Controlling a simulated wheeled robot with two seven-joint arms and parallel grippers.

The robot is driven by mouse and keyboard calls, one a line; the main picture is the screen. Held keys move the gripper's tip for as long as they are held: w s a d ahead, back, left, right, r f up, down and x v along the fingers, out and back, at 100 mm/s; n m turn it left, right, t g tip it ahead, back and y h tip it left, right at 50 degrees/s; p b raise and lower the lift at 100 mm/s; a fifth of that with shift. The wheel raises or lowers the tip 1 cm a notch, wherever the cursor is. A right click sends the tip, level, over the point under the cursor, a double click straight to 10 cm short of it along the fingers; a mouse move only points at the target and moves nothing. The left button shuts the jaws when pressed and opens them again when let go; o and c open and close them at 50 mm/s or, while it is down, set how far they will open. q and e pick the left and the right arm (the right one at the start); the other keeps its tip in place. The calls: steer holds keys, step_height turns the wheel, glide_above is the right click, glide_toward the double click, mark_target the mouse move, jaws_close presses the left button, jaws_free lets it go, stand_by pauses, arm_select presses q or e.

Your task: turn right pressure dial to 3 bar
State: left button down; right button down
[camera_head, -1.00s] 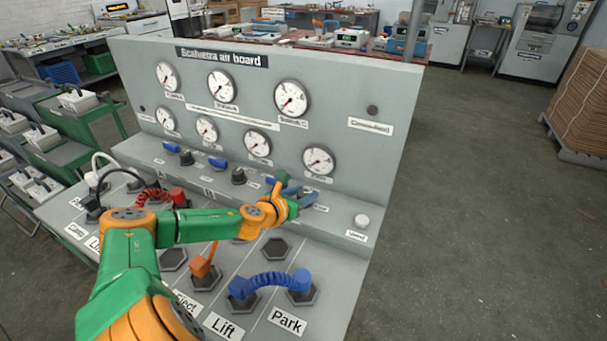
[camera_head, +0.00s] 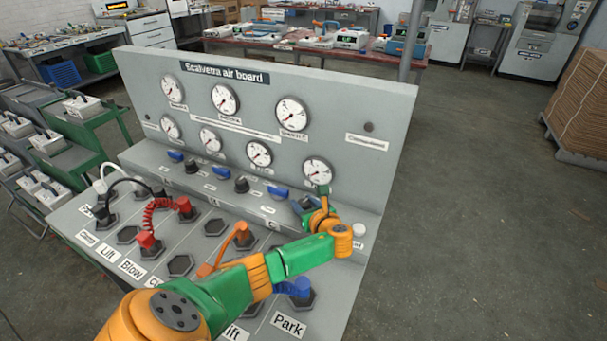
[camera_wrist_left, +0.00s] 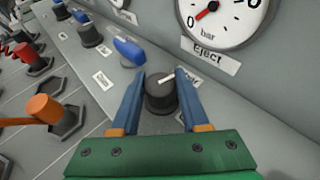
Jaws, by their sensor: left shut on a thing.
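The right pressure dial (camera_wrist_left: 161,97) is a black knob with a white pointer line, on the sloped ledge below a round gauge labelled Eject (camera_wrist_left: 228,20). The gauge's red needle points low, near 0 bar. In the left wrist view, my left gripper (camera_wrist_left: 165,82) has its two blue fingers on either side of the knob, shut on it. In the head view, my left gripper (camera_head: 309,203) is at the right end of the ledge, below the lower right gauge (camera_head: 317,171), and largely hides the knob. My right gripper is not in view.
A blue lever (camera_wrist_left: 129,50) sits just left of the knob. Another black knob (camera_head: 241,184) stands farther left on the ledge. A white button (camera_head: 358,230) is to the right. Hoses and sockets, including a red coiled hose (camera_head: 154,214), fill the lower panel under my arm.

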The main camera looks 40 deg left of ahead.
arm_select(q)
steer(key=n+g+b, duration=0.1)
steer(key=b, duration=0.1)
steer(key=n+g+y+b, duration=0.1)
steer(key=g, duration=0.1)
steer(key=shift+w+f+n+b, duration=0.1)
steer(key=shift+f+n+b, duration=0.15)
steer(key=shift+n+b, duration=0.15)
steer(key=shift+r+n+g+b, duration=0.25)
steer(key=shift+n+g+b, duration=0.5)
steer(key=shift+b, duration=0.25)
steer(key=shift+c, duration=2)
jaws_free()
steer(key=p+v, duration=0.1)
steer(key=v, duration=0.6)
steer(key=shift+d, duration=0.1)
